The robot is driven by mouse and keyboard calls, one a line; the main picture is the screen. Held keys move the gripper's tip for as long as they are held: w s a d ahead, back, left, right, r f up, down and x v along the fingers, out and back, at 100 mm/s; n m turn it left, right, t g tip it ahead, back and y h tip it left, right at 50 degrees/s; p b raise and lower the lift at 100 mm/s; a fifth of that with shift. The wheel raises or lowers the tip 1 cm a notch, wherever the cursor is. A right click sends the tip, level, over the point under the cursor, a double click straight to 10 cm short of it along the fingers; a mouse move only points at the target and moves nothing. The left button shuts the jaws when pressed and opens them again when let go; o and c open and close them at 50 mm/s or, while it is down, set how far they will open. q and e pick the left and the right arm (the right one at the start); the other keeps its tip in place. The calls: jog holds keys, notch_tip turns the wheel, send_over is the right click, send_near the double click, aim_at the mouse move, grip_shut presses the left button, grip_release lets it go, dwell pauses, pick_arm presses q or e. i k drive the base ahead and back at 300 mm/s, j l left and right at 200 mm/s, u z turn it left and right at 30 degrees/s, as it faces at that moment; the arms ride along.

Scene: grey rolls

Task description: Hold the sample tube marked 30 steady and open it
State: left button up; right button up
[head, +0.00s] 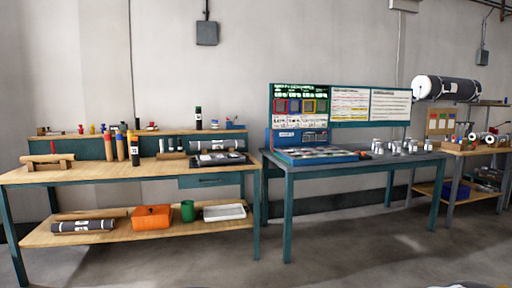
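No number 30 can be read at this distance, so I cannot tell which thing is the sample tube marked 30. On the left workbench (105,172) stands a dark upright cylinder with a white mark (134,152), beside an orange upright cylinder (120,147). Another dark upright cylinder with a pale band (198,118) stands on the raised back shelf. Several small silvery containers (396,149) stand on the right part of the teal table (350,166). Neither of my grippers is in view.
A blue tray (318,156) lies on the teal table below a display board (300,106). An orange box (151,217), a green cup (188,210) and a white tray (225,212) sit on the lower shelf. Grey floor (350,255) in front is mostly clear.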

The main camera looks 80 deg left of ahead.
aim_at(135, 155)
jog(key=j+u, duration=0.8)
jog(key=j, duration=0.2)
jog(key=i+j+u, duration=0.1)
jog(key=j+u, duration=0.3)
jog(key=i+j+u, duration=0.15)
jog(key=j+u, duration=0.2)
jog(key=j, duration=0.15)
jog(key=i+j+u, duration=0.2)
jog(key=j+u, duration=0.2)
jog(key=i+j+u, duration=0.25)
jog(key=u, duration=0.15)
jog(key=i+j+u, duration=0.5)
jog(key=u, duration=0.3)
jog(key=i+l, duration=0.05)
jog(key=i, duration=0.05)
